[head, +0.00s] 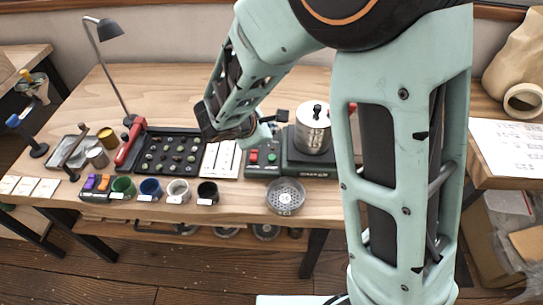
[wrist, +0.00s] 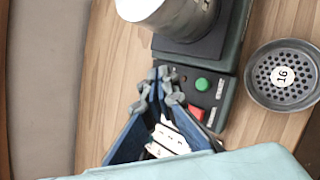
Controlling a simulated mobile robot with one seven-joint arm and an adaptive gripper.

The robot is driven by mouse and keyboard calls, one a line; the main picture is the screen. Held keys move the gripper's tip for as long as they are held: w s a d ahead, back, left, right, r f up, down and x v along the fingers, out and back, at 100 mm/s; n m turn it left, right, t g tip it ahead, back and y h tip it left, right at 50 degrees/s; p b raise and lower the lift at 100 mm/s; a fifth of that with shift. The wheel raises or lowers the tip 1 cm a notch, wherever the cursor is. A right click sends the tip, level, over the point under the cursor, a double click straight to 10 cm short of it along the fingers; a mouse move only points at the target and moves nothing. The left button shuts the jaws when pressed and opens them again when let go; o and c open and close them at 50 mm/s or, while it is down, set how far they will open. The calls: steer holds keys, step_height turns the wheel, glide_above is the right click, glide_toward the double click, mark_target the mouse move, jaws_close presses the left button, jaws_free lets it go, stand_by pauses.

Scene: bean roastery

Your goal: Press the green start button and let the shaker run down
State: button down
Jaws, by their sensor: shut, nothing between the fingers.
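The green start button (wrist: 203,84) stands on the shaker's dark control panel, beside a red button (wrist: 196,112). In the head view the green button (head: 271,158) is right of the red one. The shaker (head: 300,165) carries a lidded metal canister (head: 313,128), which also shows in the wrist view (wrist: 172,12). My gripper (wrist: 160,88) is shut and empty. Its fingertips appear beside the panel, to the left of the green button in the wrist view, apart from it. In the head view my gripper (head: 276,119) is behind the buttons; its height above the panel is hard to tell.
A perforated round sieve marked 16 (wrist: 283,75) lies in front of the shaker. White cards (head: 220,158), a dark tray of samples (head: 170,152), several small cups and a desk lamp (head: 108,30) stand to the left. Bare wood lies behind the tray.

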mark_target(271, 159)
steer(key=shift+f, duration=0.1)
step_height(271, 159, down, 8)
steer(key=b, duration=0.6)
steer(key=shift+f+b, duration=0.3)
steer(key=shift+b, duration=0.35)
stand_by(0.7)
steer(key=shift+f+b, duration=0.45)
steer(key=shift+b, duration=0.2)
